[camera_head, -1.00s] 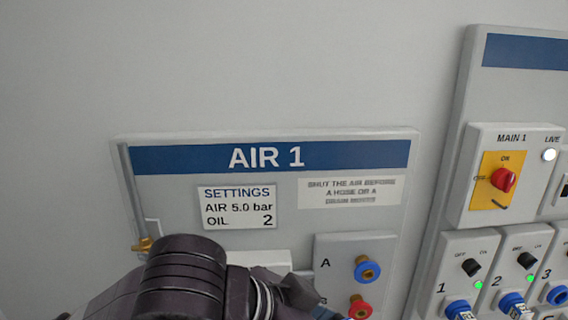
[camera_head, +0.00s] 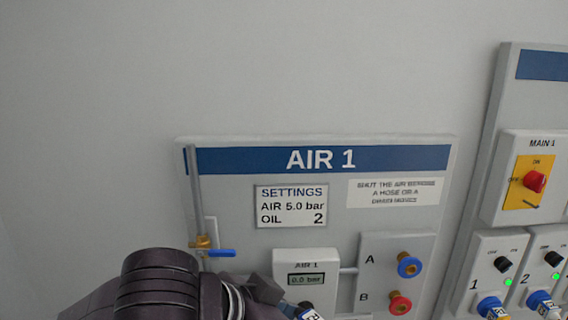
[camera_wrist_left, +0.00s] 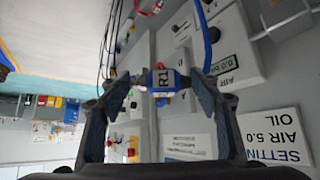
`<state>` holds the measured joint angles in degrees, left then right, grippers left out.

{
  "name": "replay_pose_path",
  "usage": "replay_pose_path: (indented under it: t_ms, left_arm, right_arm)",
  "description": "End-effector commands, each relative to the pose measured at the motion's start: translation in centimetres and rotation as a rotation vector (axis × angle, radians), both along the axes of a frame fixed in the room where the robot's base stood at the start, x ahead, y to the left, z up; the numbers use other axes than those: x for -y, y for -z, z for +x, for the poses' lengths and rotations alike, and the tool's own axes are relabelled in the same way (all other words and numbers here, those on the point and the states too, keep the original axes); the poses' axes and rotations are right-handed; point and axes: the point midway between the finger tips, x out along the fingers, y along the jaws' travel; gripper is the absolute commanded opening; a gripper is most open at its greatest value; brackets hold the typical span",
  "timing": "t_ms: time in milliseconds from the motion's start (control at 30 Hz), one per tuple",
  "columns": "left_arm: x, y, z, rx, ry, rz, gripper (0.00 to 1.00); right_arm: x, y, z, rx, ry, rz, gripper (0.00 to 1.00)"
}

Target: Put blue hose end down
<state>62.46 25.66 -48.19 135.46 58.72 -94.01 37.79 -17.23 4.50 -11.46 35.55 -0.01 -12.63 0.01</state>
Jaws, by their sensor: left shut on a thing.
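My left gripper (camera_wrist_left: 166,82) is shut on a blue hose end with a white R1 tag (camera_wrist_left: 163,79), held between the fingertips in the left wrist view. A blue hose (camera_wrist_left: 206,35) shows just above the fingers. In the head view my left arm comes in at the bottom, and a small blue and white piece of the hose end (camera_head: 309,314) shows at the lower edge. The AIR 1 panel (camera_head: 440,215) carries blue port A (camera_head: 410,266) and red port B (camera_head: 400,303), to the right of the gripper. My right gripper is out of view.
A brass valve with a blue lever (camera_head: 222,253) is on the panel's left side. The gauge box (camera_head: 306,281) reads 0.0 bar. The MAIN 1 panel (camera_head: 515,235) stands to the right, with blue plugs along its bottom. The wall above is bare.

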Motion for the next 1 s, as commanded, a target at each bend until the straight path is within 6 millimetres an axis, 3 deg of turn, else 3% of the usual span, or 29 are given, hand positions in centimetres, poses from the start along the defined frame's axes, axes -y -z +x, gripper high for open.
replay_pose_path:
  t_ms: [167, 400, 500, 600, 733, 1000]
  left_arm:
    - [-4.7, 0.0, 2.9, 0.006, -0.194, 0.004, 0.32]
    - [-14.8, -1.0, 7.3, 0.011, -0.600, 0.003, 0.32]
    - [-18.3, -1.6, 8.2, 0.009, -0.740, 0.002, 0.32]
    - [-20.7, -2.0, 8.6, 0.006, -0.831, 0.001, 0.32]
    - [-22.0, -2.2, 8.8, 0.004, -0.884, 0.000, 0.32]
    - [-22.3, -2.4, 8.8, 0.009, -0.892, 0.003, 0.32]
  right_arm:
    - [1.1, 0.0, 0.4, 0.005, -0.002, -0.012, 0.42]
    - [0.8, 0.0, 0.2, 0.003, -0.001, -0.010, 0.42]
    - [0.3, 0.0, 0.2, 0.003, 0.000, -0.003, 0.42]
    - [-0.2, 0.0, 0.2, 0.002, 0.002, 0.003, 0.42]
    - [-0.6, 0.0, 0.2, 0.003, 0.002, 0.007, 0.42]
    - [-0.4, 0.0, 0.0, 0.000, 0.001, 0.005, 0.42]
